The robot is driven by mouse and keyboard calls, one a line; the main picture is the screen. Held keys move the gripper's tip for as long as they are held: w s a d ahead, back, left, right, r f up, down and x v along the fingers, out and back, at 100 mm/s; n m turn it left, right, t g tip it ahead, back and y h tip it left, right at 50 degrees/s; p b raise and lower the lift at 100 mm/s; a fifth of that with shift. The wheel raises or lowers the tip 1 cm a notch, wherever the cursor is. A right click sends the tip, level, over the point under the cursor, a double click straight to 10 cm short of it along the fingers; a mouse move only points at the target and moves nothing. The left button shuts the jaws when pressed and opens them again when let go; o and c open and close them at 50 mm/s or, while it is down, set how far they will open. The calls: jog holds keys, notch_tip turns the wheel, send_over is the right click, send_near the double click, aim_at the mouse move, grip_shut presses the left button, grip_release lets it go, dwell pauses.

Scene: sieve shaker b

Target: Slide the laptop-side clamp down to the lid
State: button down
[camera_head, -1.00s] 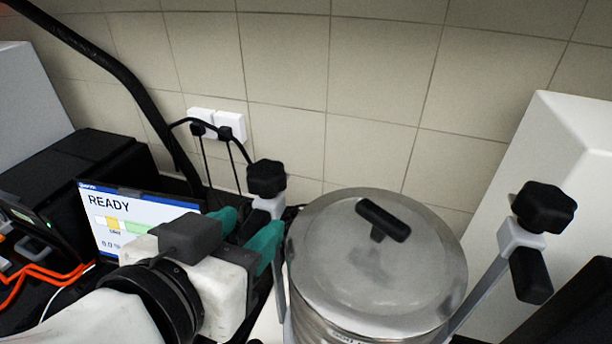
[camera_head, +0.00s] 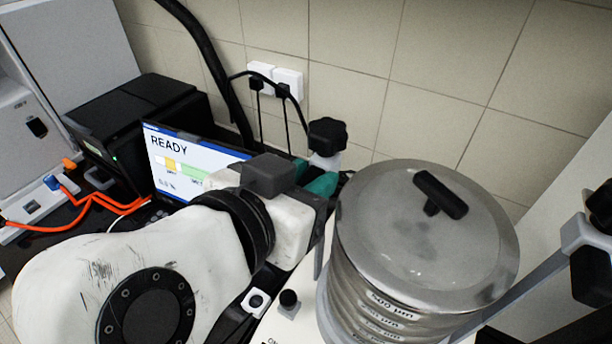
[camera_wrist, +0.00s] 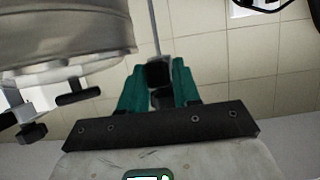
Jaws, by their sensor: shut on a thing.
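The laptop-side clamp shows its black star knob (camera_head: 327,134) and light block just left of the steel lid (camera_head: 400,225). My gripper (camera_head: 316,181) has teal fingers beside the clamp, just below the knob. In the wrist view my gripper (camera_wrist: 158,88) is shut on the clamp's black part (camera_wrist: 158,73), with a finger on each side. The clamp's grey rod (camera_wrist: 153,25) runs on from there. The knob stands higher than the lid's edge. The clamp's contact with the lid is hidden. The lid, with a black handle (camera_head: 440,194), sits on the sieve stack (camera_head: 370,306).
The opposite clamp (camera_head: 590,237) stands right of the stack. A laptop (camera_head: 180,160) showing READY is behind my arm at left. Black boxes, orange cables (camera_head: 85,208) and wall sockets (camera_head: 274,78) with black cords lie behind. The tiled wall closes the back.

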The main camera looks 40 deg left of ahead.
dwell(0.3)
notch_tip(320, 180, down, 4)
jog(key=shift+r+b, duration=0.2)
jog(key=shift+b, duration=1.05)
jog(key=c, duration=1)
grip_release()
jog(key=shift+o, duration=0.2)
